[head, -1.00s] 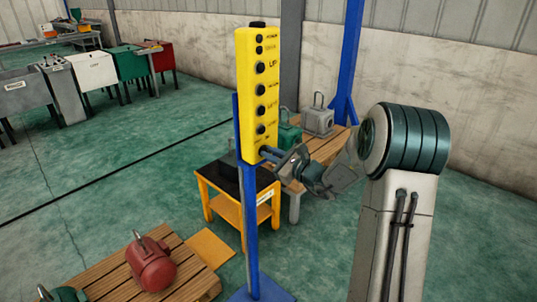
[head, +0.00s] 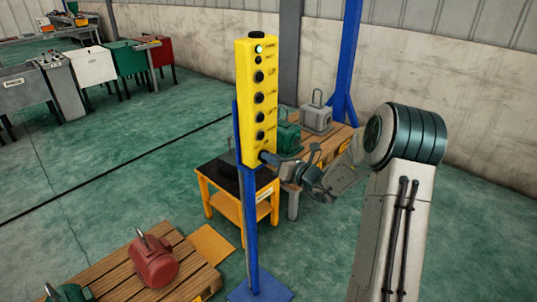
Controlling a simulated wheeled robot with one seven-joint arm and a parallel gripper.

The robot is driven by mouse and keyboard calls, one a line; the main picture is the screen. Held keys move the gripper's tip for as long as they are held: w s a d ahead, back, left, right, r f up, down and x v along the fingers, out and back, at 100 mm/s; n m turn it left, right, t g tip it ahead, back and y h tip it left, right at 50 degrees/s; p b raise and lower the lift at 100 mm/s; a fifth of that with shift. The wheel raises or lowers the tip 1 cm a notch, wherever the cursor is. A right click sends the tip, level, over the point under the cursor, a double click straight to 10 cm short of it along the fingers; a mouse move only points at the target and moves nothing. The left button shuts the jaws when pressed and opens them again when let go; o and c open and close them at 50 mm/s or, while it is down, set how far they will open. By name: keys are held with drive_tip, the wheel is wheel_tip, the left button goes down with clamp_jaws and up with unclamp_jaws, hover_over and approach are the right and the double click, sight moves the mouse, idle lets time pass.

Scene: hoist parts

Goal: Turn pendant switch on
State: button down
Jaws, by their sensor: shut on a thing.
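The yellow pendant (head: 257,98) stands upright on a blue post (head: 252,235), with a column of dark buttons down its face. My gripper (head: 272,158) is at the pendant's lower end, reaching in from the right. Its jaws are shut on the dark switch (head: 263,155) low on the pendant's face. The switch is small and partly hidden by the fingers, so its exact angle is hard to tell.
An orange cart (head: 230,202) with a black top stands behind the post. A red motor (head: 153,262) sits on a wooden pallet (head: 110,272) at lower left. Green and grey hoist units (head: 317,118) stand on a wooden table behind my gripper. Open green floor lies at left.

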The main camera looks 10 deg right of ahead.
drive_tip(key=shift+f+m+p, duration=0.15)
drive_tip(key=shift+m+p, duration=0.15)
drive_tip(key=shift+m, duration=0.3)
drive_tip(key=shift+f, duration=0.1)
drive_tip(key=c, duration=1.5)
unclamp_jaws()
drive_tip(key=shift+o, duration=0.2)
drive_tip(key=b+v, duration=0.2)
drive_tip(key=v, duration=1.2)
